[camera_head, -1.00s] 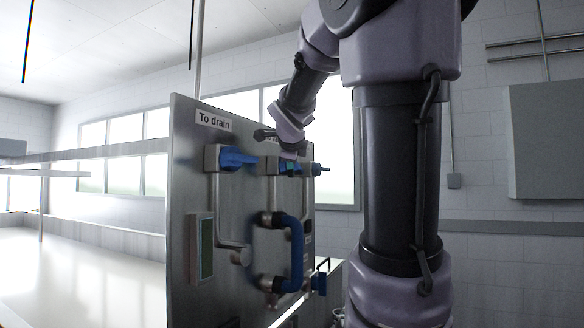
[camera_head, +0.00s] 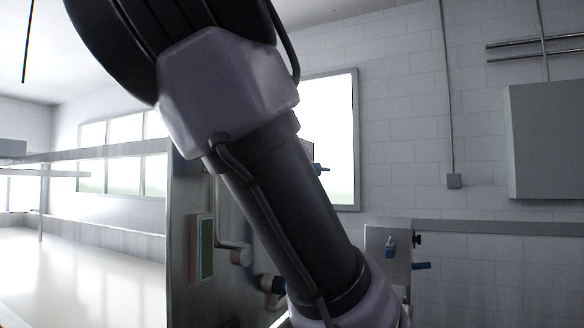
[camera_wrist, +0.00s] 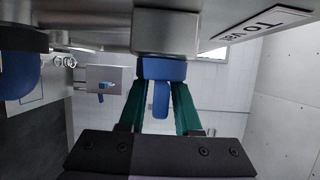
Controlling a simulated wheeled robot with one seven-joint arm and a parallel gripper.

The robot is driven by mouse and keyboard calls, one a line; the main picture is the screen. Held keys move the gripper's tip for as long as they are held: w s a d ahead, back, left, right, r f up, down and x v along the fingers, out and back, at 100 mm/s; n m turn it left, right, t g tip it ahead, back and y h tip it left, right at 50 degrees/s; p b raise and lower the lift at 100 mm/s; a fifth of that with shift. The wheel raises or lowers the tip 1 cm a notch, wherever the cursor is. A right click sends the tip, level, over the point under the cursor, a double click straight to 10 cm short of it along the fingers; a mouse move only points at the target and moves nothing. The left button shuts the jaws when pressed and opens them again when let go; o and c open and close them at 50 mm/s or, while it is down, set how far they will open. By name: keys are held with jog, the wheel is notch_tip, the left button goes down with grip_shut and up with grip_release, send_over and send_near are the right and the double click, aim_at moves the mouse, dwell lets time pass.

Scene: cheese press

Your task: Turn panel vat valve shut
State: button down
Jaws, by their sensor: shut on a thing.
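In the wrist view, the blue handle of a valve (camera_wrist: 162,69) hangs below its grey metal body (camera_wrist: 165,32), next to a "To vat" label (camera_wrist: 262,24) seen askew. My gripper (camera_wrist: 159,92) is shut on this handle, with a green finger on each side of it. The handle's lower end shows between the fingers. In the head view, my arm crosses in front of the steel panel (camera_head: 183,225) and hides the gripper and the held valve. Only the panel's left strip and a few fittings show there.
A grey box with blue handles (camera_head: 388,243) is at the far wall. A long pale vat or table (camera_head: 80,270) lies to the left. A blue pipe part (camera_wrist: 18,75) is at the wrist view's left.

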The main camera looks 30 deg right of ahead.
jog(key=shift+f, duration=0.15)
dwell(0.3)
jog(key=c, duration=0.9)
grip_release()
jog(key=shift+o, duration=0.2)
